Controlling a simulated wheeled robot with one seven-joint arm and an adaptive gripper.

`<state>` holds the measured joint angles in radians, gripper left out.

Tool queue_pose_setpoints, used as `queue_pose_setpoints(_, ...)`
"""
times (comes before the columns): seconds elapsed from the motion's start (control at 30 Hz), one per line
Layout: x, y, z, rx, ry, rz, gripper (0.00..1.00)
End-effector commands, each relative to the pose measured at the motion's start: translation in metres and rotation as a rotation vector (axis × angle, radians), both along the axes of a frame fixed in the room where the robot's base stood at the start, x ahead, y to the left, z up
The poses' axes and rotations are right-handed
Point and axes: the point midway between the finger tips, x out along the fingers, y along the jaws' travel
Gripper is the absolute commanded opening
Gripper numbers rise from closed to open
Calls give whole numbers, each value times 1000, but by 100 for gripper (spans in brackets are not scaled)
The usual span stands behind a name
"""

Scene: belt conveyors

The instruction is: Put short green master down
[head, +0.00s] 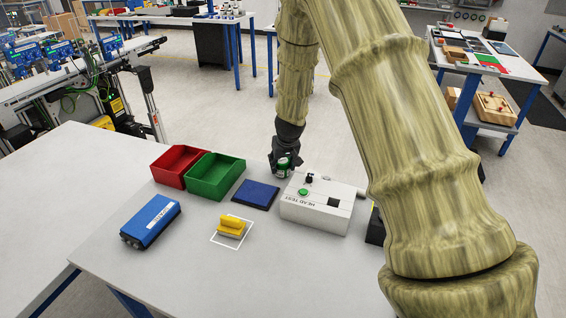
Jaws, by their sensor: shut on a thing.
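My gripper (285,170) points down at the table's far edge, behind the white test box and to the right of the green bin. It is shut on a small piece with green and pale parts, the short green master (282,162). The fingers cover much of it. I cannot tell whether its bottom touches the table.
A red bin (161,172), a green bin (192,190), a dark blue pad (264,194) and the white test box (330,214) stand close by. A blue box (150,222) and a yellow piece (232,225) in a white outline lie nearer. The table's front (200,285) is clear.

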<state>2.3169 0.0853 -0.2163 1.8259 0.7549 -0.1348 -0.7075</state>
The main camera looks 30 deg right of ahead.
Motion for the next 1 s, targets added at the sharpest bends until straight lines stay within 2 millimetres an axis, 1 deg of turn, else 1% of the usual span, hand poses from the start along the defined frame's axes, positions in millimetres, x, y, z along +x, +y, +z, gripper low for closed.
queue_pose_setpoints(0.03, 0, 0, -2, 0, 0, -1, 17)
queue_pose_setpoints(0.07, 0, 0, -2, 0, 0, -1, 12)
queue_pose_setpoints(0.4, 0, -1, -6, 0, 0, -1, 12)
queue_pose_setpoints(0.43, -1, -1, -5, 0, 0, -1, 52)
queue_pose_setpoints(0.53, -1, -1, -5, -1, 0, -1, 70)
queue_pose_setpoints(0.83, -1, 0, -4, 0, 0, -1, 70)
queue_pose_setpoints(1.0, -1, 0, 2, 0, -1, -1, 70)
